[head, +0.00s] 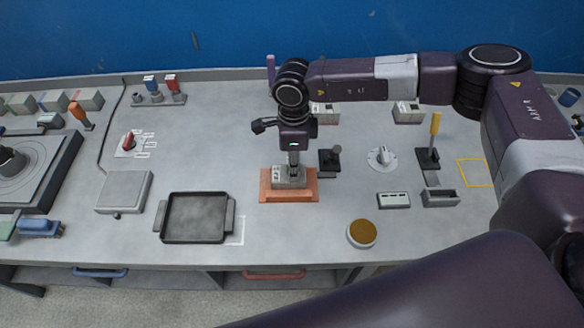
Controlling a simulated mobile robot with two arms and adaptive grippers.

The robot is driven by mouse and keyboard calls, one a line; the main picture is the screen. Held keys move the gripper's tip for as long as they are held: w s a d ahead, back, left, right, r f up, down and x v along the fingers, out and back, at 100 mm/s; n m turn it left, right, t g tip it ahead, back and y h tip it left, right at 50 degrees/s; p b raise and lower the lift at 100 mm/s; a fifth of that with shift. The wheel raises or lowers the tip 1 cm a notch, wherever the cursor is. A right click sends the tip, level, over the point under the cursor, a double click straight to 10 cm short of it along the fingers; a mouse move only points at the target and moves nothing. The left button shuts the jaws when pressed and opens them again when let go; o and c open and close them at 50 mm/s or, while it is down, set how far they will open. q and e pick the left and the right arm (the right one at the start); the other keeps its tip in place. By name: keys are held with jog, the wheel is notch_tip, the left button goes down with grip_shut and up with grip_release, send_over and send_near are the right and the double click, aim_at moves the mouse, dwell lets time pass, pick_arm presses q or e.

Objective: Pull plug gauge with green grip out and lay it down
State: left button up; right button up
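My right gripper (293,168) points straight down over a grey block (286,184) on an orange-brown base (268,194), near the middle of the bench. Its fingers reach the block's top or stay just above it; I cannot tell which. The fingers are small and close together, and I cannot tell whether they hold anything. I cannot make out a green grip; a plug gauge there may be hidden by the gripper. My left gripper is not in view.
A black tray (195,217) lies left of the base, partly over a white outline. A black fixture (329,161) stands close right of the block. A round brown-topped dish (361,233) is at front right. A yellow-handled tool (434,130) stands farther right. A stand (158,99) carries blue and red grips.

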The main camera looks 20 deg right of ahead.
grip_shut()
jog(key=shift+r+p, duration=1.35)
jog(key=shift+r, duration=2.2)
jog(key=shift+r+p, duration=0.75)
jog(key=shift+r, duration=1.25)
